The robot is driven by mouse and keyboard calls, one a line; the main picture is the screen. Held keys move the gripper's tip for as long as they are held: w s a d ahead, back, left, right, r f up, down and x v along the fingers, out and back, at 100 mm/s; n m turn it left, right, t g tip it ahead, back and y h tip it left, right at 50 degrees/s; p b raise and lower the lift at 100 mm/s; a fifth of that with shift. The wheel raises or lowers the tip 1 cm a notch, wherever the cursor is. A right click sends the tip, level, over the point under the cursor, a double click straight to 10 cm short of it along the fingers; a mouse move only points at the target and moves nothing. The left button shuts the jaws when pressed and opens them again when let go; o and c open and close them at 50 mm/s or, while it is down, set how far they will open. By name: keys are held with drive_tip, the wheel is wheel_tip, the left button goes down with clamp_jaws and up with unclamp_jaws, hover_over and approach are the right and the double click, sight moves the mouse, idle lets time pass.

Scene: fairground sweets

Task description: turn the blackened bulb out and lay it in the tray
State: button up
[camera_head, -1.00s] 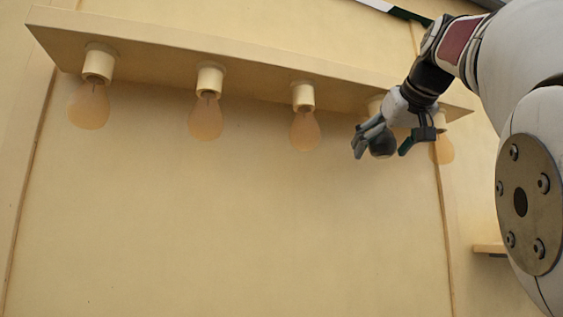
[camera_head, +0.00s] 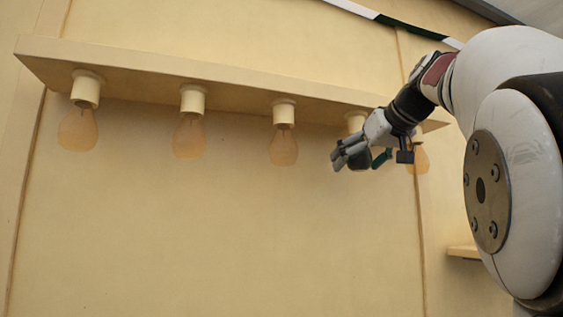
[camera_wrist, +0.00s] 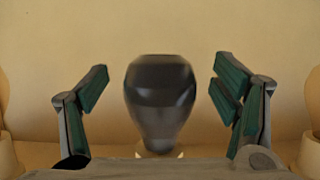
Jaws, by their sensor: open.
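The blackened bulb (camera_wrist: 160,100) is dark grey and glossy in the wrist view, with its narrow neck at the bottom, over a pale socket (camera_wrist: 160,152). My gripper (camera_wrist: 161,76) is open, with one green-padded finger on each side of the bulb and a visible gap on both sides. In the head view my gripper (camera_head: 362,158) is below the fourth socket (camera_head: 355,122) of the lamp board and largely hides the dark bulb. I cannot see the tray in either view.
The cream lamp board (camera_head: 230,92) carries clear orange bulbs, including a near neighbour on the left (camera_head: 283,147) and one behind my gripper at right (camera_head: 418,160). A small ledge (camera_head: 462,252) juts out at lower right. The wall below the board is clear.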

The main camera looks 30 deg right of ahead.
drive_tip(key=shift+s+n+y+p, duration=0.15)
drive_tip(key=shift+n+y+p, duration=0.35)
drive_tip(key=shift+p, duration=0.8)
drive_tip(key=shift+d+y, duration=0.15)
drive_tip(key=shift+y, duration=0.25)
drive_tip(key=shift+w+d+f+n+y, duration=0.1)
drive_tip(key=shift+w+n+y, duration=0.1)
drive_tip(key=shift+n+y, duration=0.8)
drive_tip(key=shift+s+a+n+y, duration=0.1)
drive_tip(key=shift+a+n+y, duration=0.15)
drive_tip(key=shift+n+y, duration=0.8)
drive_tip(key=c, duration=1.3)
drive_tip(key=shift+m+t+h+b, duration=0.3)
drive_tip(key=shift+m+h+b, duration=0.55)
drive_tip(key=shift+b, duration=0.2)
drive_tip(key=shift+f+b, duration=0.9)
drive_tip(key=shift+f, duration=0.3)
drive_tip(key=shift+f, duration=0.35)
